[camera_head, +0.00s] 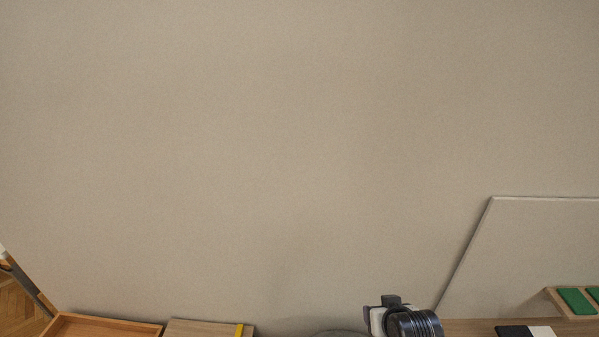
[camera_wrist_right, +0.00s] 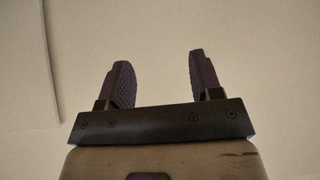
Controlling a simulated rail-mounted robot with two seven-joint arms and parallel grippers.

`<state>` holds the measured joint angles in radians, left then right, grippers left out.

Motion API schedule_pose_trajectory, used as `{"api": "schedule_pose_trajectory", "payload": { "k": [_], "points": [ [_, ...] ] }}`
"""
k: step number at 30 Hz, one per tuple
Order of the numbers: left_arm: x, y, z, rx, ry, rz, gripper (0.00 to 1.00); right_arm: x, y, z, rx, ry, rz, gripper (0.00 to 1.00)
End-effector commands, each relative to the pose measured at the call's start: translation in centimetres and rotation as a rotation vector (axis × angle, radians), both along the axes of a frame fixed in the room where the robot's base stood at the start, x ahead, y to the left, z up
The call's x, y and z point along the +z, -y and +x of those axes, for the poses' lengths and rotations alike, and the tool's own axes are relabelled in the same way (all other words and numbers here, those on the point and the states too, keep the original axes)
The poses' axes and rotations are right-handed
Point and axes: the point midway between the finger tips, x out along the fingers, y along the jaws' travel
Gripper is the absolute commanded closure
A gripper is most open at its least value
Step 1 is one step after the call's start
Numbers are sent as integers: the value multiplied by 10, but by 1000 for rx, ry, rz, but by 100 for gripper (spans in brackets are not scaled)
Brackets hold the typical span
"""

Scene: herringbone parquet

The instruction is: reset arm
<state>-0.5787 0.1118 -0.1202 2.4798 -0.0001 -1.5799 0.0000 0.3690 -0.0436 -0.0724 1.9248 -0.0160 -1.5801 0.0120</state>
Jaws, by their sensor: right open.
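My right gripper (camera_wrist_right: 158,72) shows in the right wrist view with its two dark, textured fingers spread apart. Nothing is between the fingers. Beyond them is only a plain beige surface, with a thin straight edge at the left of that view. I cannot make out the right gripper's fingers in the head view. My left gripper is not in view.
The head view is mostly a bare beige wall (camera_head: 270,140). Along its bottom edge are a wooden tray (camera_head: 105,320), a wooden board (camera_head: 205,328) with a yellow strip (camera_head: 239,331), and a pale panel (camera_head: 530,240). Green pieces (camera_head: 576,301) lie on a wooden stand at right.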

Motion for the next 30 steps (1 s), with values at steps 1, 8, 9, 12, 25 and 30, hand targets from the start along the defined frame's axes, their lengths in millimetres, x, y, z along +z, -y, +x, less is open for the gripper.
{"api": "schedule_pose_trajectory", "payload": {
  "k": [1, 8, 9, 12, 25, 30],
  "points": [
    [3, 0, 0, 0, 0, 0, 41, 6, 5, -25, 11, 34, -15, 41],
    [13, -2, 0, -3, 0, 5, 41, -1, 17, -144, 43, 68, -48, 41],
    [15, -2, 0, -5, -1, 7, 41, -7, 18, -163, 49, 50, -53, 41],
    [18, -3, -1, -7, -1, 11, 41, -28, 21, -208, 64, -23, -67, 41],
    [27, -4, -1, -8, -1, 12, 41, -110, 29, -336, 96, -368, -92, 41],
    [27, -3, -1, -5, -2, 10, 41, -114, 29, -345, 96, -391, -91, 41]
  ]
}}
